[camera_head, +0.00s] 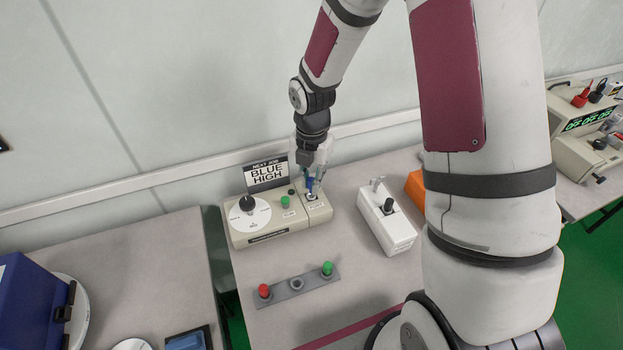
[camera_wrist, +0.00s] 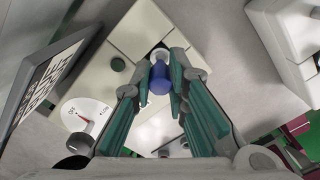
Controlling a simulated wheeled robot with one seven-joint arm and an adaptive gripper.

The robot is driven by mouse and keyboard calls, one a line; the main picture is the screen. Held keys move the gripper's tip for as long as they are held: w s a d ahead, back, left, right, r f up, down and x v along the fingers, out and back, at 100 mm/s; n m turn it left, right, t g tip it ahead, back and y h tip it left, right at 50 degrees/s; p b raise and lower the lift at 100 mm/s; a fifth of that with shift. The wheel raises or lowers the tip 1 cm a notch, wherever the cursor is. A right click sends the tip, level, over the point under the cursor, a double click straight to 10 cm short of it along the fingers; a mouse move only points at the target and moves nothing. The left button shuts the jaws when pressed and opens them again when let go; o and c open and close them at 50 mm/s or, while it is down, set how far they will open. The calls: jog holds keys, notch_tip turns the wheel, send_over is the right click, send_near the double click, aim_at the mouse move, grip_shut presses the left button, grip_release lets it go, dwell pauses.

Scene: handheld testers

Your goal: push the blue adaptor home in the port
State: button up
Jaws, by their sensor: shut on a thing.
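The blue adaptor (camera_wrist: 159,78) is between the fingertips of my gripper (camera_wrist: 160,80), which is shut on it. In the head view the blue adaptor (camera_head: 310,184) stands roughly upright just over the port (camera_head: 311,197) at the right end of the beige tester (camera_head: 268,235). In the wrist view a pale ring shows at the adaptor's far end. I cannot tell how deep the adaptor sits in the port, as the fingers and the adaptor hide the join.
A sign reading "BLUE HIGH" (camera_head: 268,177) stands behind the tester's dial (camera_head: 249,216) and green button (camera_head: 285,201). A white box with a black knob (camera_head: 388,228) stands to the right. A grey strip (camera_head: 310,284) with red and green adaptors lies in front.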

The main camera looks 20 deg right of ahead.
jog(key=shift+f+b, duration=0.65)
jog(key=shift+f, duration=0.85)
dwell(0.3)
jog(key=o, duration=0.8)
jog(key=shift+r, duration=0.1)
notch_tip(320, 180, up, 12)
jog(key=shift+f, duration=0.1)
